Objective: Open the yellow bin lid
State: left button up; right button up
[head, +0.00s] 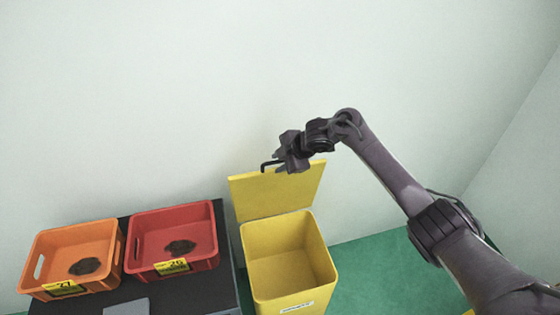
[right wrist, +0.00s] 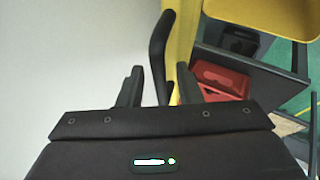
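The yellow bin (head: 290,262) stands on the floor right of the dark table, and I can see into its empty-looking inside. Its yellow lid (head: 275,193) is raised and stands up at the bin's back edge, near the wall. A black bent handle (head: 266,166) sticks out at the lid's upper edge. My right gripper (head: 282,160) is at that upper edge, beside the handle. In the right wrist view, the handle (right wrist: 158,52) lies between the two fingers of the right gripper (right wrist: 160,70), with small gaps showing on both sides. My left gripper is not in view.
A dark table (head: 226,250) left of the bin holds an orange crate (head: 42,262) and a red crate (head: 140,232), each with a dark lump inside. The pale wall (head: 150,110) is close behind. Green floor (head: 375,275) is clear right of the bin.

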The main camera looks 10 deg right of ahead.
jog(key=b+v, duration=0.1)
jog(key=v, duration=0.6)
jog(key=shift+d+r, duration=0.2)
jog(key=shift+r, duration=0.1)
jog(key=shift+s+f, duration=0.1)
jog(key=shift+s, duration=0.05)
